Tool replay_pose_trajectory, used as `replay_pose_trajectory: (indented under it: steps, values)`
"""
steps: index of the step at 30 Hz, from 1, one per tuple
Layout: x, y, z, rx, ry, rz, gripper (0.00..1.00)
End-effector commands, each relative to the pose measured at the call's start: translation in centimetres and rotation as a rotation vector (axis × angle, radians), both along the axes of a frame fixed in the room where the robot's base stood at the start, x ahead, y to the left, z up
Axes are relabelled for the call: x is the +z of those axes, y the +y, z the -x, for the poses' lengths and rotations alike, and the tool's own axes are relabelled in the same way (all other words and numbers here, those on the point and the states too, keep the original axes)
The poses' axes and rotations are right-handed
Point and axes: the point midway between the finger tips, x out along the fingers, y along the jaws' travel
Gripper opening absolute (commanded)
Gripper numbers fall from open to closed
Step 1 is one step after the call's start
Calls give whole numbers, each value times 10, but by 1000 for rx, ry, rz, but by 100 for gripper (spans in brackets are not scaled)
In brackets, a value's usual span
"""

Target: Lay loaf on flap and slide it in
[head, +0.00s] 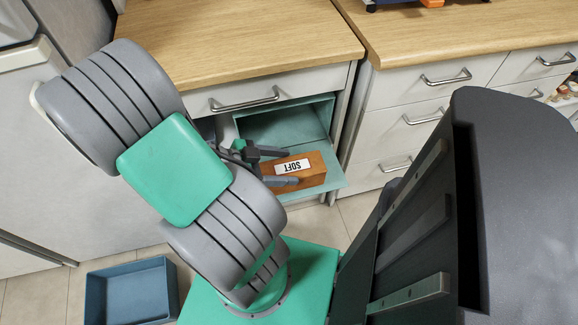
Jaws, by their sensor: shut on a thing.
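The loaf (313,179) is a brown block with a white label that reads SOFT upside down. My gripper (282,167) is shut on its left end, one finger on the far side and one on the near side. The flap (334,182) is a pale teal panel, folded down in front of a teal compartment (285,123) under the counter. The loaf is over the flap, outside the opening. I cannot tell whether it rests on the flap or is just above it. My arm hides the left part of the flap and compartment.
A drawer with a metal handle (244,101) is shut above the compartment. White drawers (412,130) stand to the right. A blue open bin (131,293) is on the tiled floor at lower left. The wooden counter (240,45) above is clear.

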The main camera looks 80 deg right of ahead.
Motion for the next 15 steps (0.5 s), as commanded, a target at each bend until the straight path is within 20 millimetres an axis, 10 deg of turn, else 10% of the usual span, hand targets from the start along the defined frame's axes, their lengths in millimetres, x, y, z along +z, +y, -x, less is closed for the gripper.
replay_pose_trajectory:
  steps: [15]
  values:
    - [-78, -82, -6, 5, 0, 1, 0]
